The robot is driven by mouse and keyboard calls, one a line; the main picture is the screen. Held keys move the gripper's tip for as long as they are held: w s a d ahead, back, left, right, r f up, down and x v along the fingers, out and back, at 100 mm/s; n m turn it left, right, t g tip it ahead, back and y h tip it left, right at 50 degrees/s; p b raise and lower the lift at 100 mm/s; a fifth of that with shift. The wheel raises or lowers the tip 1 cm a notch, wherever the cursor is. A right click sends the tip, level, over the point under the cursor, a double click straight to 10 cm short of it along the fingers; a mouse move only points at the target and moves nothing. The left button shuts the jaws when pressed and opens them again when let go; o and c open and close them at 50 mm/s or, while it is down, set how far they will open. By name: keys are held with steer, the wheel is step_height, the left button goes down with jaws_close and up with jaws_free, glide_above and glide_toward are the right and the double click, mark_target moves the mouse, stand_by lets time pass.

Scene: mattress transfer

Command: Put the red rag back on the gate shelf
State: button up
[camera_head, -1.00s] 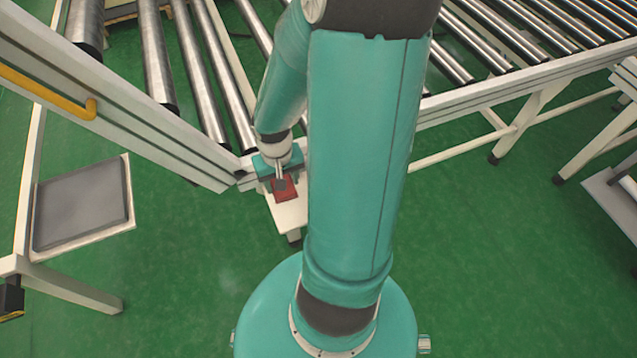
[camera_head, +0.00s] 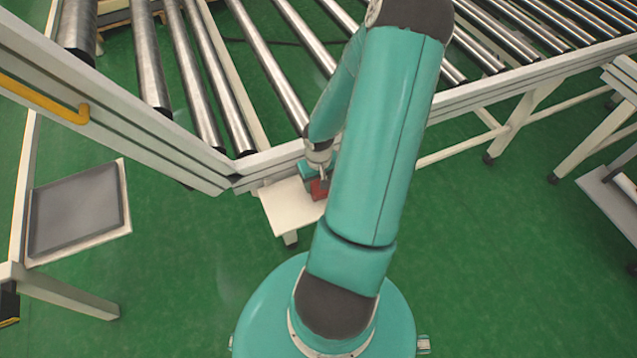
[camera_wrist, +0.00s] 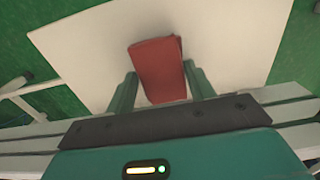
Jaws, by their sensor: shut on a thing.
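The red rag (camera_wrist: 158,68) is a folded block between my gripper's two fingers (camera_wrist: 161,88) in the wrist view. The fingers are shut on it. In the head view my gripper (camera_head: 319,180) holds the rag (camera_head: 319,190) at the right end of a small white shelf (camera_head: 287,207) beside the conveyor frame. In the wrist view the white shelf surface (camera_wrist: 90,45) spreads behind and around the rag. I cannot tell whether the rag touches the shelf. My arm hides part of the shelf's right side in the head view.
A roller conveyor (camera_head: 270,65) with a pale side rail runs across the back. A gate rail with a yellow handle (camera_head: 45,98) is at left. A grey-topped stand (camera_head: 75,212) is at lower left. Green floor (camera_head: 500,270) is clear at right.

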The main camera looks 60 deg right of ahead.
mark_target(318, 184)
steer(key=shift+f, duration=0.5)
steer(key=shift+f, duration=0.15)
steer(key=o, duration=1)
steer(key=shift+o, duration=0.2)
step_height(318, 184, up, 12)
steer(key=shift+w+a+r, duration=0.1)
steer(key=shift+r, duration=0.15)
